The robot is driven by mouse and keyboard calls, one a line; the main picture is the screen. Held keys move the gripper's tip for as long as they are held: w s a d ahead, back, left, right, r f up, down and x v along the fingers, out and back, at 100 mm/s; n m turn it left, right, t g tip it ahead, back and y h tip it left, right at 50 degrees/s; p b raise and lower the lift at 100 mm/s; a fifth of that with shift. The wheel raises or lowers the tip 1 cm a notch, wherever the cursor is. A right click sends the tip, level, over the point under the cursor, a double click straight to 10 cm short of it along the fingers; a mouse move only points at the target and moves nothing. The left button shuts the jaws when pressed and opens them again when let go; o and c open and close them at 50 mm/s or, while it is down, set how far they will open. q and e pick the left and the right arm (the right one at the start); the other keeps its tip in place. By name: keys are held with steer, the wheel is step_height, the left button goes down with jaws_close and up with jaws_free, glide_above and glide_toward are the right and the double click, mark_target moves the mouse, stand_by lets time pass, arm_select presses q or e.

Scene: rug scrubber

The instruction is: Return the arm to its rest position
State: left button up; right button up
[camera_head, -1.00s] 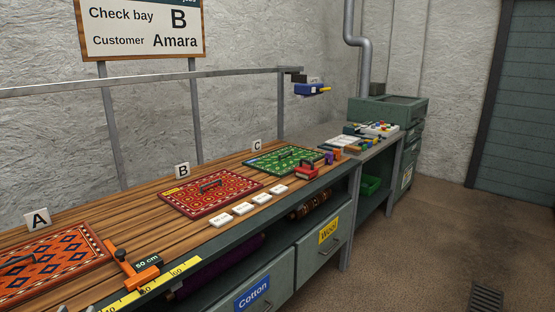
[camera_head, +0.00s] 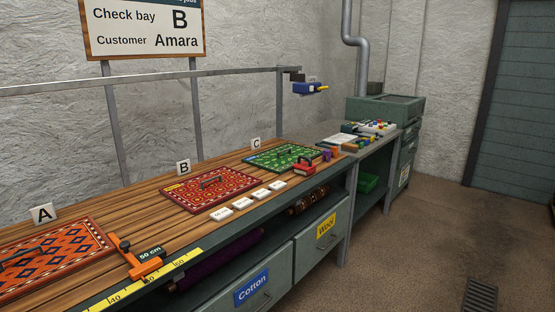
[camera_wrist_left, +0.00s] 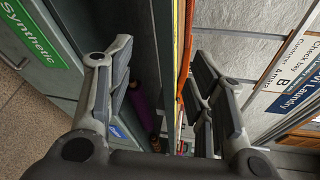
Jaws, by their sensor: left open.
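My left gripper (camera_wrist_left: 165,78) shows in the left wrist view, its two grey fingers spread wide with nothing between them. The wrist camera looks along the front of a workbench, which appears turned on its side. Neither arm shows in the head view, so the left gripper's place over the bench is not seen there. My right gripper is in no view.
The bench holds orange rug A (camera_head: 50,262), red rug B (camera_head: 212,187) and green rug C (camera_head: 283,158). An orange gauge (camera_head: 140,264) lies beside rug A. Drawers (camera_head: 265,283) line the bench front. Open floor (camera_head: 410,245) lies to the right.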

arm_select(q)
steer(key=s+d+f+n+g+h, duration=0.3)
steer(key=s+d+n, duration=0.1)
steer(key=s+d, duration=0.25)
steer(key=s+d+f+n+g+h, duration=0.3)
steer(key=s+d+n, duration=0.15)
steer(key=d, duration=0.35)
steer(key=s+d+f+n+g+h, duration=0.35)
steer(key=s+d, duration=0.25)
steer(key=d, duration=0.2)
step_height(320, 180, down, 25)
steer(key=s+g+y, duration=0.1)
steer(key=s, duration=0.1)
steer(key=s+a+f, duration=0.1)
steer(key=s+f, duration=0.7)
steer(key=s+a+f+g, duration=0.1)
steer(key=s+a+f, duration=0.1)
steer(key=s+f, duration=0.6)
steer(key=shift+s+a+f, duration=0.25)
steer(key=shift+s+f, duration=0.05)
steer(key=shift+f, duration=0.05)
